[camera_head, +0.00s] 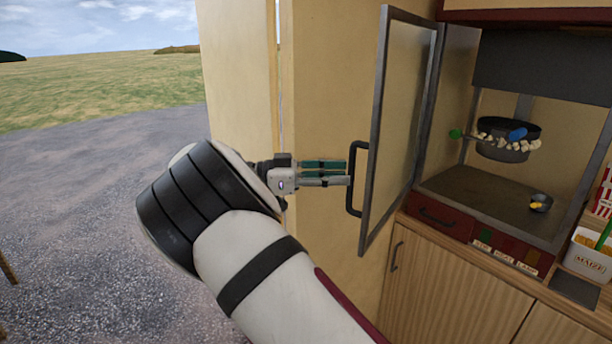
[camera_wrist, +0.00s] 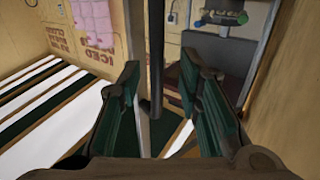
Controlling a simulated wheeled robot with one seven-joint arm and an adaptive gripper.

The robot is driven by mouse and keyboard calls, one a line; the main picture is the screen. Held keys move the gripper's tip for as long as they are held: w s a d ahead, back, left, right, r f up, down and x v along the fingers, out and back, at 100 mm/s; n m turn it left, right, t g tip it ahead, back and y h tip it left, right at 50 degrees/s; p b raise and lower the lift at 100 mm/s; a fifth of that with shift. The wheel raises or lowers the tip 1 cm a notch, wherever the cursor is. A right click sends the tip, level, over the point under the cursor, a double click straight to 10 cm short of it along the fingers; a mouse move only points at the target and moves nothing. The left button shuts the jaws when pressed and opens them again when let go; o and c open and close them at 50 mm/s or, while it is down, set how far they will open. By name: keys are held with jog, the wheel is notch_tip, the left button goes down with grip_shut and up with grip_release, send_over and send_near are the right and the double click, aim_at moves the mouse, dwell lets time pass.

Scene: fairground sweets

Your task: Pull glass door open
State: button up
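The glass door (camera_head: 377,130) has a grey metal frame and stands swung well open from the popcorn cabinet in the head view. Its black upright handle (camera_head: 354,200) is on the door's left side. My gripper (camera_head: 346,173) reaches from the left, with its fingertips at the handle. In the wrist view, my gripper (camera_wrist: 160,80) has its two green-padded fingers spread apart. A dark upright bar (camera_wrist: 156,60) shows in the gap between them, with space on both sides. I cannot tell whether either finger touches it.
Inside the cabinet are a dark kettle (camera_head: 505,140) with popcorn at its rim and a small scoop (camera_head: 540,203). A wooden counter (camera_head: 450,285) stands below. A cream wall panel (camera_head: 325,90) is behind my gripper. Open gravel (camera_head: 80,210) lies left.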

jog(key=a, duration=0.9)
jog(key=shift+w, duration=0.15)
